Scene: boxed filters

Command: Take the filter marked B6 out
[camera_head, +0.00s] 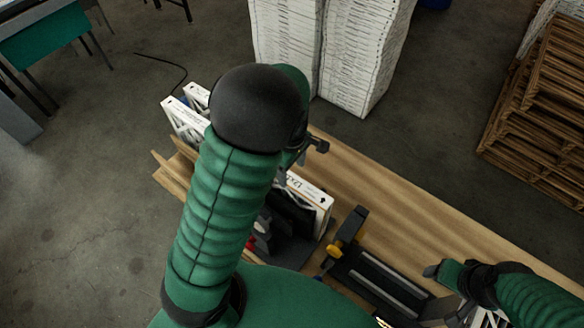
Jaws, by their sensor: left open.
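White boxed filters stand on edge on the wooden table. One filter (184,120) is at the left behind my arm, and another filter (311,192) is right of it, with small black print on its top edge. No B6 mark is readable on either. My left arm's green sleeve and black joint cover much of the row between them. My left gripper (314,146) is open, mostly hidden behind that joint, near the table's far edge and just above the right-hand filter. My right gripper (434,272) is at the lower right, partly hidden; its jaws are unclear.
The wooden table (400,215) is clear along its far right part. A black clamp-like tool with yellow parts (348,232) and a dark tray (375,278) lie right of the filters. Tall white stacks (365,55) and wooden pallets (540,100) stand on the floor beyond.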

